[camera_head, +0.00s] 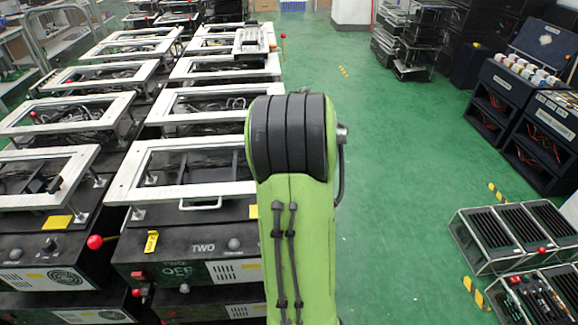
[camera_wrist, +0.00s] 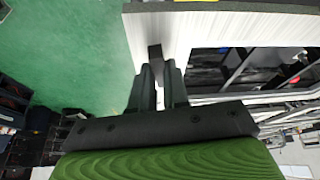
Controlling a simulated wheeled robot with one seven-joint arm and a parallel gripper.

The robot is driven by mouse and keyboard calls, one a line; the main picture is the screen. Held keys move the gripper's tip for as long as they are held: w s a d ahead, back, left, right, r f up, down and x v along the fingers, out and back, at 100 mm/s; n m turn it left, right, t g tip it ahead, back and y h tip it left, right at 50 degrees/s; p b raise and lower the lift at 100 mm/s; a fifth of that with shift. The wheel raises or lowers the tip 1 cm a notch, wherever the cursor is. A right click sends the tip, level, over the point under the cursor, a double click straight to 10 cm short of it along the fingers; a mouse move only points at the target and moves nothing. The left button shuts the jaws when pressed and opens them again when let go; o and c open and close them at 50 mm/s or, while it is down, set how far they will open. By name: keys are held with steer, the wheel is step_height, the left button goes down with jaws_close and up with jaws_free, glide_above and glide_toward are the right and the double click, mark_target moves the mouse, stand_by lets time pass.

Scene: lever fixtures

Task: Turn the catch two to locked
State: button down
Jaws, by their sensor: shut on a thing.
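The black unit marked TWO (camera_head: 203,247) stands in front of me in the head view, with a white frame on top. My gripper (camera_wrist: 158,72) shows in the wrist view, its two dark fingers shut on a small dark block, which I take to be the handle of catch two (camera_wrist: 155,51). The block lies against the white frame edge (camera_wrist: 210,32). In the head view my green arm covers the right end of the unit, so my gripper and the catch are hidden there. Whether the catch stands at locked cannot be told.
A red ball knob (camera_head: 95,242) sticks out at the left of the unit. More white-framed units (camera_head: 75,110) stand in rows behind and to the left. Green floor (camera_head: 400,150) is open on the right, with black racks (camera_head: 505,230) near the right edge.

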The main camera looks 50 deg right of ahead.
steer(key=shift+m+g+h, duration=0.3)
steer(key=shift+m, duration=0.8)
steer(key=c, duration=1.1)
jaws_free()
steer(key=p+v, duration=0.4)
steer(key=v, duration=1.1)
steer(key=shift+a+r, duration=0.2)
steer(key=shift+r, duration=0.2)
steer(key=shift+a, duration=0.1)
